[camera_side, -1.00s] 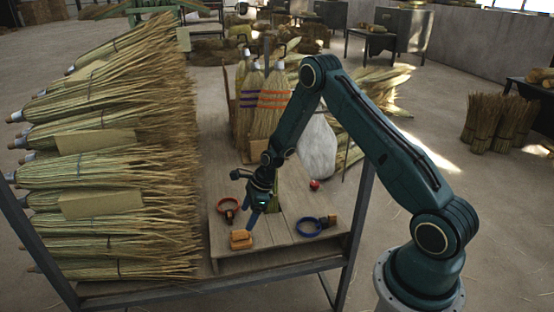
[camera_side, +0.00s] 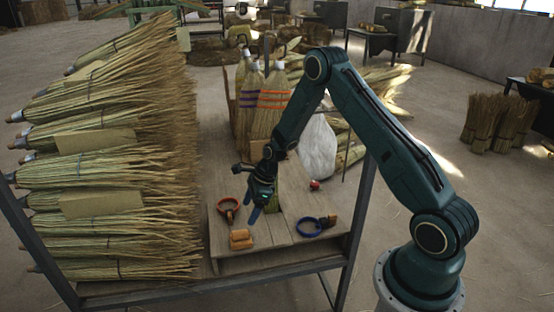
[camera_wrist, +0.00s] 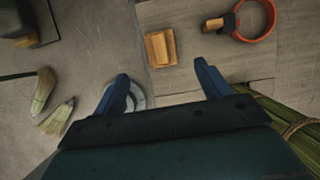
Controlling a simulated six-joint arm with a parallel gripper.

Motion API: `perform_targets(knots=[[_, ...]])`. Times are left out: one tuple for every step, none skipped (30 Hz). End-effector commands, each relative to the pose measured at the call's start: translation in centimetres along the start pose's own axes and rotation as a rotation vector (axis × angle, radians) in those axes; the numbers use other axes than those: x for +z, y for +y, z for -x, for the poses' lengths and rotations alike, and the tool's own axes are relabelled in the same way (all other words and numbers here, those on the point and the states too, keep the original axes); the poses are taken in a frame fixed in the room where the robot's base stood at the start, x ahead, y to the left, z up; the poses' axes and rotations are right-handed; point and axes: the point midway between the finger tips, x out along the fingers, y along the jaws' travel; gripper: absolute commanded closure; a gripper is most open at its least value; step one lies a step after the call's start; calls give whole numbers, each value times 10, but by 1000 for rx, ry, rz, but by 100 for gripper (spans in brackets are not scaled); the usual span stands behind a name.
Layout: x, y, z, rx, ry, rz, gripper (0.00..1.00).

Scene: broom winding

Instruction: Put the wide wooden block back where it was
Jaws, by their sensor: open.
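The wooden block (camera_side: 241,239) is orange-tan and lies near the front left corner of the low board on the table. It looks stepped, with a second strip along it; I cannot tell whether that is one piece or two. In the wrist view the block (camera_wrist: 160,47) lies ahead of my fingertips, between their lines, with nothing touching it. My gripper (camera_side: 256,211) points down, open and empty, above and behind the block. In the wrist view my gripper (camera_wrist: 163,75) shows both blue fingers spread apart.
An orange ring clamp (camera_side: 228,206) lies behind the block. A blue ring clamp (camera_side: 308,228) lies to its right. A small red item (camera_side: 315,184) is farther back. Brooms (camera_side: 268,108) stand behind, and stacked brooms (camera_side: 110,150) fill the left side.

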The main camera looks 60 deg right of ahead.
Motion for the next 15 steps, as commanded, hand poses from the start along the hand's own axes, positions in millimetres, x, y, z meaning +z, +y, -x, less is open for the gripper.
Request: perform_targets(knots=[[3, 0, 4, -3, 1, 17, 24], [5, 1, 7, -5, 3, 31, 24], [8, 1, 13, -8, 5, 54, 24], [10, 2, 17, -10, 7, 74, 24], [13, 3, 22, -13, 9, 97, 24], [17, 4, 30, -17, 12, 132, 24], [20, 5, 36, -20, 15, 160, 24], [24, 7, 43, -23, 19, 191, 24], [29, 10, 52, -28, 23, 236, 24], [33, 11, 60, -32, 28, 272, 24], [36, 14, 68, -35, 33, 309, 24], [41, 17, 78, -41, 39, 358, 24], [44, 20, 86, -44, 43, 396, 24], [48, 23, 94, -47, 48, 435, 24], [52, 27, 105, -52, 55, 486, 24]])
